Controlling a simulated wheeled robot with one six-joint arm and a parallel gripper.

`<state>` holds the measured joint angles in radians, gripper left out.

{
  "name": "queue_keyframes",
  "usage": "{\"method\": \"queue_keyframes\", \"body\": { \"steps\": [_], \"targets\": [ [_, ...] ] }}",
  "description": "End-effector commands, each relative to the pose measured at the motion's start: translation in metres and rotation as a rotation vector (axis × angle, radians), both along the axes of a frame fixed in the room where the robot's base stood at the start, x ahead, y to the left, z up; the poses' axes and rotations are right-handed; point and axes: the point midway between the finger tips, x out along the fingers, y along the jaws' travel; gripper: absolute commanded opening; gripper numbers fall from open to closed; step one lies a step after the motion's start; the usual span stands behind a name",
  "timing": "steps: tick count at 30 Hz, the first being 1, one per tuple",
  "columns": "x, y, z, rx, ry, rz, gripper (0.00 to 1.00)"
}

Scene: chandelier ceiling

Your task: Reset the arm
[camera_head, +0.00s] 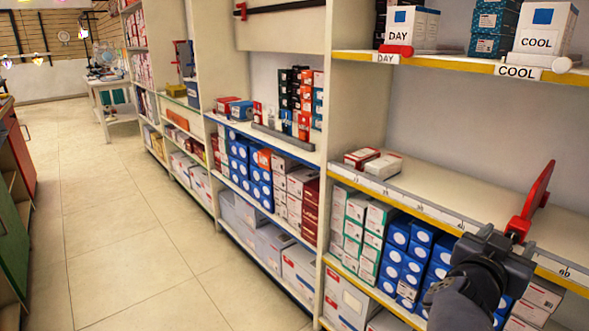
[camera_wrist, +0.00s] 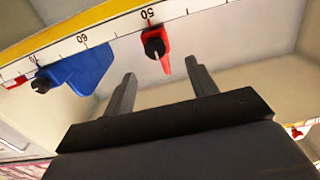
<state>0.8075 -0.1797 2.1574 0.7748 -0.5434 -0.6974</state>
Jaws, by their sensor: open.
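My gripper (camera_head: 512,246) is at the right of the head view, in front of the yellow-edged shelf with a ruler strip (camera_head: 430,208). In the wrist view my gripper (camera_wrist: 160,69) has its two dark fingers spread apart with nothing between them. A red slider with a black knob (camera_wrist: 164,44) sits on the ruler near the 50 mark, beyond the fingertips. A red upright piece (camera_head: 531,203) shows just behind my gripper in the head view. Contact cannot be told.
A blue slider (camera_wrist: 80,72) is on the ruler at left in the wrist view. Boxes marked DAY (camera_head: 411,28) and COOL (camera_head: 541,38) stand on the upper shelf. Blue boxes (camera_head: 405,262) fill the shelf below. The tiled aisle (camera_head: 125,215) at left is clear.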

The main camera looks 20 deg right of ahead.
Motion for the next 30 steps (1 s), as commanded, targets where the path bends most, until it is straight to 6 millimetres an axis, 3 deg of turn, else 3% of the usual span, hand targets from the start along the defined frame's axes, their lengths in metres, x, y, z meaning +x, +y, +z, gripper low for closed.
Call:
{"method": "queue_keyframes", "body": {
  "steps": [18,30],
  "targets": [
    [0.036,-0.088,-0.003,0.001,0.001,-0.002,0.55],
    [0.043,-0.090,0.000,0.001,0.000,-0.001,0.55]
  ]
}}
